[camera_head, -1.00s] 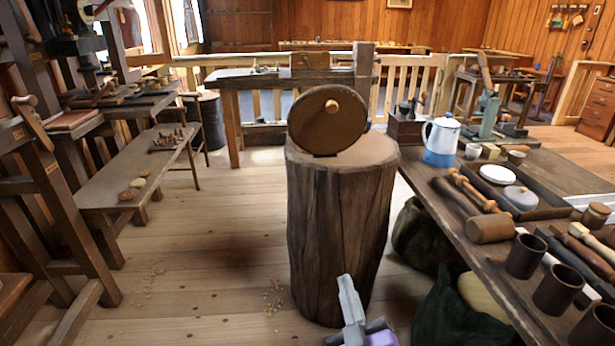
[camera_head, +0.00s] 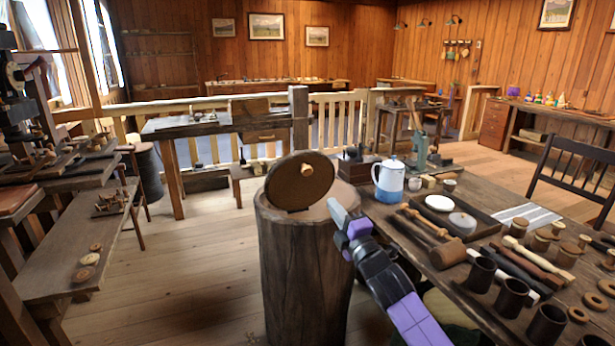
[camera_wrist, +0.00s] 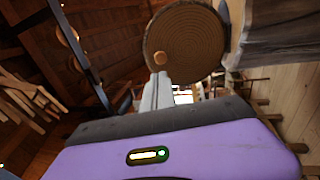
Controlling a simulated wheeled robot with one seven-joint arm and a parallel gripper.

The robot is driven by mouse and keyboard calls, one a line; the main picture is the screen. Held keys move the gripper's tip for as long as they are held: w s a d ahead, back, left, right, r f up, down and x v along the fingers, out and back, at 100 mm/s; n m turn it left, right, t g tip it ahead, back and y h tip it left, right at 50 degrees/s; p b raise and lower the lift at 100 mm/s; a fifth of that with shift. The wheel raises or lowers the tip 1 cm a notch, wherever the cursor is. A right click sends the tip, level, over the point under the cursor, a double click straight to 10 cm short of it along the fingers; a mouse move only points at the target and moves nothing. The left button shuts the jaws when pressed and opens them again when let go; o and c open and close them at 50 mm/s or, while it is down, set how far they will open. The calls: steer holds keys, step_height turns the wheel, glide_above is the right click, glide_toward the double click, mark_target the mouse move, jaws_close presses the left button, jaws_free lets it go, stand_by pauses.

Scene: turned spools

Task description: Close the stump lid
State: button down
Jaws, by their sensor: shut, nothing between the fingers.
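The stump (camera_head: 305,262) stands upright on the floor in the middle of the head view. Its round brown lid (camera_head: 286,184) is raised, standing steeply tilted on the stump's top, with a small light wooden knob (camera_head: 307,170) on its face. My gripper (camera_head: 340,210) is shut and empty, to the right of the lid and apart from it, near the stump's top right edge.
A workbench (camera_head: 478,240) on the right holds an enamel coffee pot (camera_head: 389,181), a tray, mallets and dark cups. A low bench (camera_head: 75,235) stands at the left. The floor (camera_head: 190,265) left of the stump is clear.

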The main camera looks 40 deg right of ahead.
mark_target(309, 171)
steer(key=b+x, duration=0.1)
steer(key=x, duration=1.2)
steer(key=shift+w+r, duration=0.1)
steer(key=shift+w, duration=0.1)
steer(key=shift+r, duration=0.1)
